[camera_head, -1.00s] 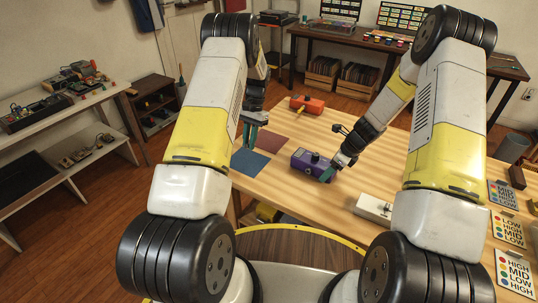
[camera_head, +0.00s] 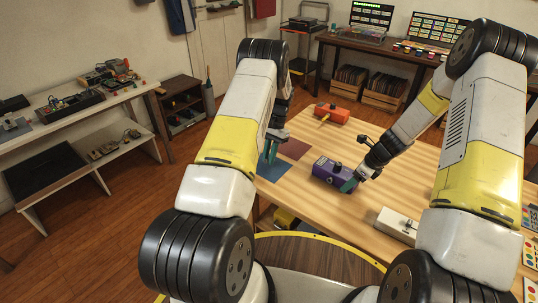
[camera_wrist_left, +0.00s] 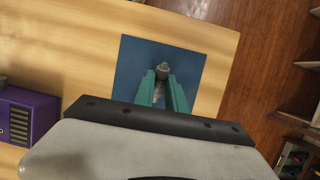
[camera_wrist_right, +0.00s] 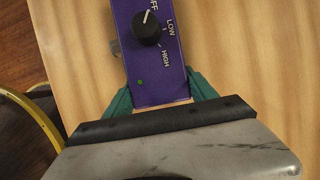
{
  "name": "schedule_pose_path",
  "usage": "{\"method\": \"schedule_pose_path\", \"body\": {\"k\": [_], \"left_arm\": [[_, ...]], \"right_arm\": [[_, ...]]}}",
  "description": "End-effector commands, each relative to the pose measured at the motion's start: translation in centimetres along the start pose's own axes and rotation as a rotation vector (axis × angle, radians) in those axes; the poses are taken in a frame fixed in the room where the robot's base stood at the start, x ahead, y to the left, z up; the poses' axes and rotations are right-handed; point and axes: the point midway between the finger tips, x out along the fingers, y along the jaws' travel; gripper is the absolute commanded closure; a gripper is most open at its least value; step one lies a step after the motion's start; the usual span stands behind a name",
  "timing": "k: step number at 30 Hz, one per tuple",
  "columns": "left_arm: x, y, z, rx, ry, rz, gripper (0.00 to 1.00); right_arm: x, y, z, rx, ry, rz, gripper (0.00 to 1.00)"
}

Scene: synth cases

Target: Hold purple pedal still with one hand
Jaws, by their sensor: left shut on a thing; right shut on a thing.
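The purple pedal (camera_head: 333,171) lies on the wooden table. My right gripper (camera_head: 350,184) is shut on its near end. In the right wrist view the pedal (camera_wrist_right: 160,88) shows a black knob (camera_wrist_right: 147,28), LOW and HIGH labels, a partly cut-off label ending in FF, and a small green light (camera_wrist_right: 140,82). The teal fingers lie along both sides of the pedal. My left gripper (camera_head: 271,149) is over the blue mat (camera_head: 273,170). In the left wrist view its fingers (camera_wrist_left: 163,88) are close together on a small grey piece (camera_wrist_left: 162,70), partly hidden by them.
A dark red mat (camera_head: 296,149) adjoins the blue one. An orange pedal (camera_head: 332,113) lies farther back, and a white box (camera_head: 397,223) sits nearer at the right. The table between purple pedal and white box is clear. A shelf unit (camera_head: 183,105) stands left of the table.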

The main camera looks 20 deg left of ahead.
Motion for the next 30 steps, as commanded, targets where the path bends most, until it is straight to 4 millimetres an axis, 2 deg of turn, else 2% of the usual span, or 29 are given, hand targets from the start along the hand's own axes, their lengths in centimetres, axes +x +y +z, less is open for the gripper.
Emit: {"method": "schedule_pose_path", "body": {"k": [5, 6, 9, 10, 21, 26, 30], "left_arm": [[0.0, 0.0, 0.0, 0.000, 0.000, 0.000, 1.00], [0.0, 0.0, 0.0, 0.000, 0.000, 0.000, 0.80], [0.0, 0.0, 0.0, 0.000, 0.000, 0.000, 0.61], [0.0, 0.0, 0.0, 0.000, 0.000, 0.000, 0.59], [-0.6, 0.0, 0.0, 0.000, 0.001, 0.000, 0.59], [-3.0, 0.0, -0.1, 0.000, 0.003, -0.001, 0.59], [-6.1, -0.1, -0.1, -0.001, 0.004, -0.001, 0.59]], "right_arm": [[0.0, 0.0, 0.0, 0.000, 0.000, 0.000, 0.83], [0.0, 0.0, 0.0, 0.000, 0.000, 0.000, 0.83], [0.0, 0.0, 0.0, 0.000, 0.000, 0.000, 0.83], [0.0, 0.0, 0.0, 0.000, 0.000, 0.000, 0.83], [0.0, 0.0, 0.0, 0.000, 0.000, 0.000, 0.83], [0.0, 0.0, 0.0, 0.000, 0.000, 0.000, 0.83], [0.0, 0.0, 0.0, 0.000, 0.000, 0.000, 0.83]]}}
